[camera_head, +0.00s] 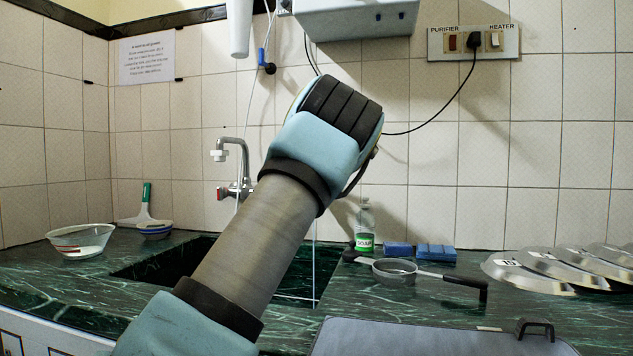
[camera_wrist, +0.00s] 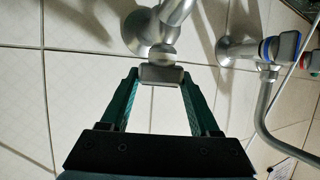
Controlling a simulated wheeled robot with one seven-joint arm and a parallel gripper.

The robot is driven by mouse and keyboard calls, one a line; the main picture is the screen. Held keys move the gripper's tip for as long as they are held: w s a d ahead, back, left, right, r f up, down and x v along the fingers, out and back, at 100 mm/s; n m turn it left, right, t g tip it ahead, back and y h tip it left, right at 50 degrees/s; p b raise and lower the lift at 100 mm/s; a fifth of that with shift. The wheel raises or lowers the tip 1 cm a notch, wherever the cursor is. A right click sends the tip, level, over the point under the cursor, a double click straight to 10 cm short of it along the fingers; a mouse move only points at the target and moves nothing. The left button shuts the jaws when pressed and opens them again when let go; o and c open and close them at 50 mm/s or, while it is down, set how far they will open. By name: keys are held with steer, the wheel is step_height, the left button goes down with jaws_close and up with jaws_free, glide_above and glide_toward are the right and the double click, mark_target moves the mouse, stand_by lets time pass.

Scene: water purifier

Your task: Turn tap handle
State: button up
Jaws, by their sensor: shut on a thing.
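In the wrist view, a grey tap handle (camera_wrist: 162,75) sits on a metal tap body (camera_wrist: 150,30) fixed to the tiled wall. My gripper (camera_wrist: 160,78) has its two green fingers on either side of this handle, shut on it at the fingertips. In the head view, my arm hides the gripper and the held handle.
In the wrist view, another tap with a blue-marked handle (camera_wrist: 284,46) and a curved pipe stand at the right. The sink (camera_head: 160,268) lies below my arm. A soap bottle (camera_head: 364,228), blue sponges (camera_head: 436,253) and a strainer (camera_head: 394,268) sit on the counter.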

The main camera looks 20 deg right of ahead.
steer(key=shift+w+a+f+m+g+h+b, duration=0.1)
steer(key=shift+m+g+h+b, duration=0.1)
steer(key=shift+m+h+b, duration=0.45)
steer(key=shift+a+m+g+h+b, duration=0.15)
steer(key=shift+m+h+b, duration=0.25)
steer(key=shift+m+h, duration=0.45)
steer(key=shift+d+m+g+h+b, duration=0.15)
steer(key=shift+m+g+h+b, duration=0.1)
steer(key=shift+m+h+b, duration=0.35)
steer(key=shift+d+g+h, duration=0.1)
steer(key=shift+g+h, duration=0.2)
steer(key=o, duration=1.4)
steer(key=shift+c, duration=0.2)
steer(key=b+v, duration=0.1)
steer(key=v, duration=1)
